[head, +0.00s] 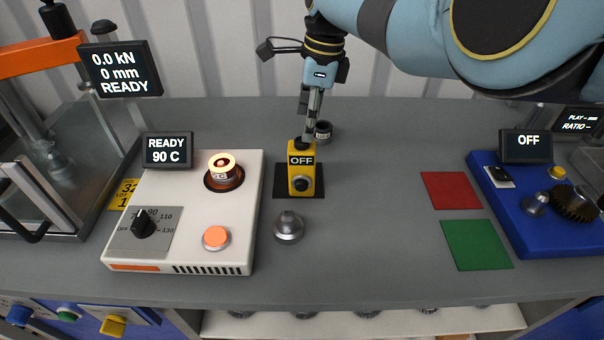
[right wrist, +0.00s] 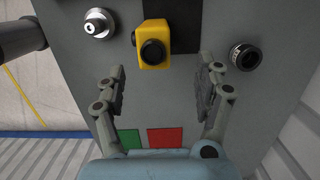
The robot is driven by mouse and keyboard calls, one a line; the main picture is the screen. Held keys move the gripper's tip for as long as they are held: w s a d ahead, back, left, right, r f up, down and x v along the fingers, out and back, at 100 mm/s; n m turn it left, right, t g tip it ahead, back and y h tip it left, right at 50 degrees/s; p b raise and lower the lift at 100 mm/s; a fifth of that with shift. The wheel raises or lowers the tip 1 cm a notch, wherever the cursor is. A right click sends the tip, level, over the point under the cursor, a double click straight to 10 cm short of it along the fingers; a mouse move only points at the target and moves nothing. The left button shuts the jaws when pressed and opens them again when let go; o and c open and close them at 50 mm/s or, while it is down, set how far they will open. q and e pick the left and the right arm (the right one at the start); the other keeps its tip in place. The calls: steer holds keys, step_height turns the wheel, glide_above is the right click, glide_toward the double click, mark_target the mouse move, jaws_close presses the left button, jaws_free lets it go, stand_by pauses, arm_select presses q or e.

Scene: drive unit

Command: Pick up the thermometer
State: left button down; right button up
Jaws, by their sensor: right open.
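The thermometer appears to be the yellow handheld unit (head: 303,181) with an OFF display and a dark round knob on its front. It stands upright on a black square mat (head: 281,183) in the middle of the bench. It also shows in the right wrist view (right wrist: 153,58), just beyond the fingertips and between their lines. My right gripper (head: 311,128) comes down from above, at the unit's back end. Its two fingers are spread wide with nothing between them in the right wrist view (right wrist: 162,78). Contact cannot be told. My left gripper is not in view.
A heater box (head: 190,240) with a glowing ring stands to the left. A grey metal knob-shaped part (head: 289,227) sits in front of the unit, and a small dark cylinder (head: 323,131) behind it. Red (head: 451,190) and green (head: 476,244) pads lie right. Bench between is clear.

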mark_target(302, 154)
steer(key=f+b, duration=0.3)
steer(key=shift+a+f, duration=0.3)
steer(key=shift+f, duration=0.05)
steer(key=f+b, duration=0.2)
steer(key=f, duration=0.1)
steer(key=s+f+b, duration=0.1)
steer(key=shift+a+f, duration=0.25)
steer(key=shift+a, duration=0.1)
steer(key=shift+w+a+f+b, duration=0.1)
steer(key=shift+f+b, duration=0.25)
steer(key=shift+b, duration=0.2)
steer(key=shift+r, duration=0.1)
steer(key=shift+r, duration=0.1)
steer(key=c, duration=1.3)
